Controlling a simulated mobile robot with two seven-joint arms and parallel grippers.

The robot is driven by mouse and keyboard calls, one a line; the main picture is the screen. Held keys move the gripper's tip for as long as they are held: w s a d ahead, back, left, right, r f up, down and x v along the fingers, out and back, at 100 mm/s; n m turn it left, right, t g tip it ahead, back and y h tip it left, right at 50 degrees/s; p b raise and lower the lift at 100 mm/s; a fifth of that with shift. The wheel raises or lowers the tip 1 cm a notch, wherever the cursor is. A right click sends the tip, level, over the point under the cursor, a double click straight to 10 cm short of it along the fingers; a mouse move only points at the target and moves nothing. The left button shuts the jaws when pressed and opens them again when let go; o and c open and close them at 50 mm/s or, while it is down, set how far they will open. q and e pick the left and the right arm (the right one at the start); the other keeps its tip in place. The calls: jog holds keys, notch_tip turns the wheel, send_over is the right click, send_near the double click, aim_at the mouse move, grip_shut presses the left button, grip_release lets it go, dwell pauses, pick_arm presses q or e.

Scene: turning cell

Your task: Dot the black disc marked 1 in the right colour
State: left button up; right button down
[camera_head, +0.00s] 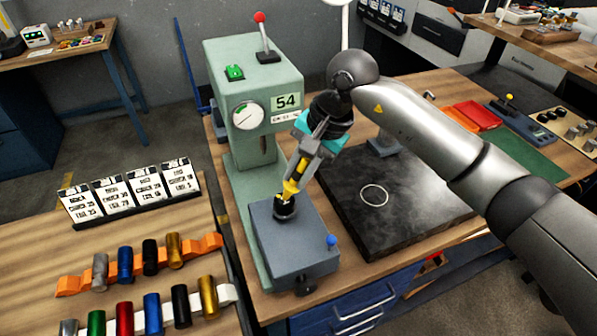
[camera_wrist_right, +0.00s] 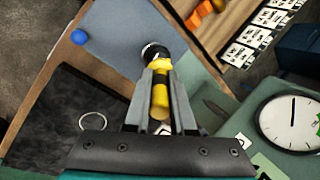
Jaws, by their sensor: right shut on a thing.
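My right gripper (camera_head: 304,165) is shut on a yellow tool (camera_head: 291,187) with a black band, tilted with its lower end down. In the right wrist view the tool (camera_wrist_right: 161,105) lies between the two grey fingers (camera_wrist_right: 161,88). Its far end meets or overlaps a small black round piece (camera_head: 285,208) on top of the blue-grey block (camera_head: 280,243); I cannot tell whether they touch. That piece also shows in the right wrist view (camera_wrist_right: 153,51). No number 1 is readable on it, and its top is partly hidden. My left gripper is not in view.
The green press (camera_head: 232,80) with a dial and "54" sign stands behind the block. A dark slab (camera_head: 400,215) with a white ring lies right. Coloured cylinders on an orange rack (camera_head: 70,285) and a white rack, plus cards (camera_head: 145,183), are left. A blue ball (camera_head: 331,240) sticks out from the block.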

jog(key=shift+f, duration=0.1)
jog(key=shift+r+p, duration=1.35)
jog(key=shift+r, duration=2.2)
jog(key=shift+f, duration=0.1)
